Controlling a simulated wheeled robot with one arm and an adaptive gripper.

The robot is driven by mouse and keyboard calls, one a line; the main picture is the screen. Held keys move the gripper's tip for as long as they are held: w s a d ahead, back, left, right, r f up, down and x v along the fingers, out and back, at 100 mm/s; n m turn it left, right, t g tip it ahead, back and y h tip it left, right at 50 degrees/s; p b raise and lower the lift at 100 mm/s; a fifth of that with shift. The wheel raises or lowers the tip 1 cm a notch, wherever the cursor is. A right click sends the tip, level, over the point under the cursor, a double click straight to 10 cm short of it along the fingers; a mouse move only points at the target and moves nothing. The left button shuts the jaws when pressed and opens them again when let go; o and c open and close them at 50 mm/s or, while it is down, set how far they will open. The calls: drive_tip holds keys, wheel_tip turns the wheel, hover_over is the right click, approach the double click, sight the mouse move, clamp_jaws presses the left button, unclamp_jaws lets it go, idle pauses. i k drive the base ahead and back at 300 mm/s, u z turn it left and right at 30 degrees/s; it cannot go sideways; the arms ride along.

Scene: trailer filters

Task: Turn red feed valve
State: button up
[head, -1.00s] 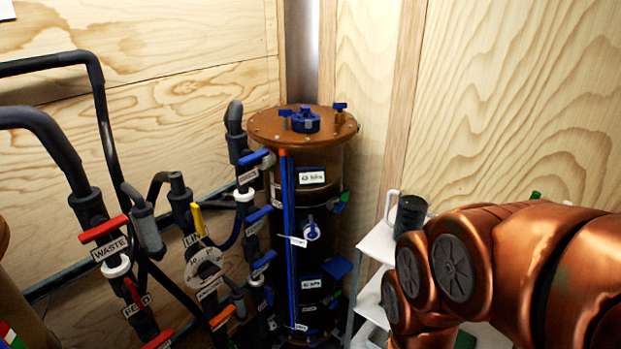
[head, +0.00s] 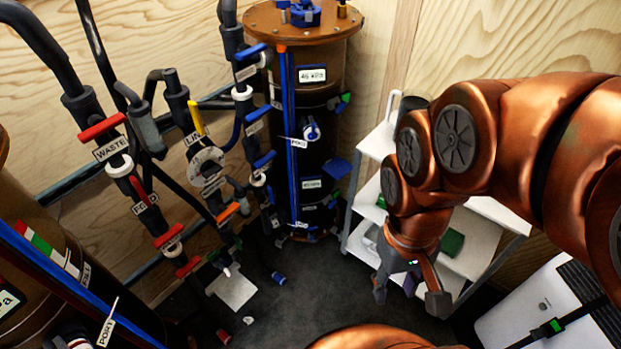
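The red feed valve handle (head: 138,188) is a narrow red lever on a black pipe, in the left part of the head view. A white FEED label (head: 145,204) sits beside it and partly overlaps it. My gripper (head: 409,291) hangs fingers-down at the right of the view, in front of the white shelf. Its two fingers are spread apart with nothing visible between them. The gripper is far to the right of the feed valve and does not touch it.
A red WASTE handle (head: 102,127) is above the feed valve, and another red handle (head: 168,236) is below it. A brown-lidded black filter column (head: 318,130) stands in the middle. A white shelf (head: 480,232) is at right. Dark floor (head: 305,290) lies between.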

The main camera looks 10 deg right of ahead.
sight(136, 188)
drive_tip(key=u, duration=1.4)
drive_tip(key=k, duration=0.5)
drive_tip(key=u, duration=1.95)
drive_tip(key=i, duration=0.95)
drive_tip(key=z, duration=1.85)
